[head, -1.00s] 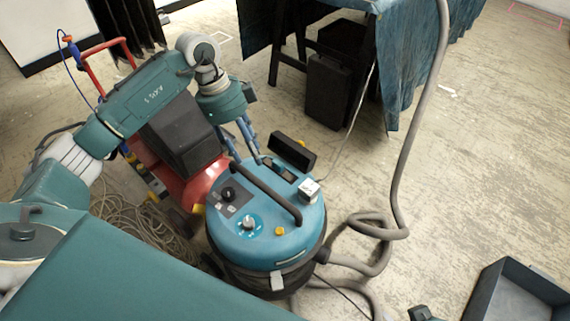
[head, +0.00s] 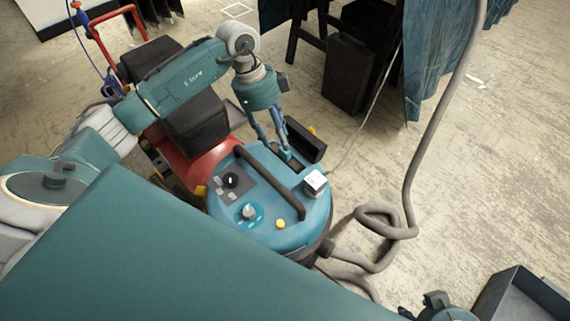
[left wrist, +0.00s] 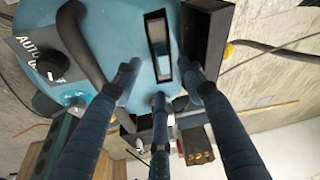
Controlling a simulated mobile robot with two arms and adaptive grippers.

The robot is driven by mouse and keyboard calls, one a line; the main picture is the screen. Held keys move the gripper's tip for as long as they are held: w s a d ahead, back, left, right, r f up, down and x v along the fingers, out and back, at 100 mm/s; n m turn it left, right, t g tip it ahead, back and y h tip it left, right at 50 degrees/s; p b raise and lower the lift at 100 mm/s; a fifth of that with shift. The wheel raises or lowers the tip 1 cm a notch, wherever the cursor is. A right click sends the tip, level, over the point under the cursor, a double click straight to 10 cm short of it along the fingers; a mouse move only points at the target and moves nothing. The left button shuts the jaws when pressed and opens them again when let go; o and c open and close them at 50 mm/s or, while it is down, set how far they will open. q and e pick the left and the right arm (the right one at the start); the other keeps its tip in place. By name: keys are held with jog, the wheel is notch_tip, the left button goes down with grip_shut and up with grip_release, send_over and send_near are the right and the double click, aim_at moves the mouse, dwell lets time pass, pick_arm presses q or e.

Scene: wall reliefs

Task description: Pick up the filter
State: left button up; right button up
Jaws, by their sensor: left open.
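A blue vacuum cleaner (head: 275,225) stands on the floor with an open dark-edged slot (left wrist: 158,45) in its top. A pale, narrow piece (left wrist: 162,65) shows inside the slot and may be the filter; I cannot be sure. A black flap or cover (head: 306,139) stands up beside the slot, and it also shows in the left wrist view (left wrist: 207,35). My left gripper (head: 279,148) points down at the slot, its blue fingers spread and empty; it also shows in the left wrist view (left wrist: 158,84). The fingers partly hide the slot.
A black handle (head: 270,180) arches over the vacuum's top, near a small pale box (head: 315,182). A grey hose (head: 425,150) rises at right. A red machine (head: 208,160) stands behind at left.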

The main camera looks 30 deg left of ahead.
aim_at(286, 157)
pick_arm(q)
jog(key=x, duration=0.2)
jog(key=b+x, duration=0.1)
jog(key=x, duration=0.1)
jog(key=shift+w+d+f, duration=0.1)
jog(key=shift+w+d, duration=0.05)
jog(key=shift+w, duration=0.1)
jog(key=shift+c, duration=0.5)
grip_shut()
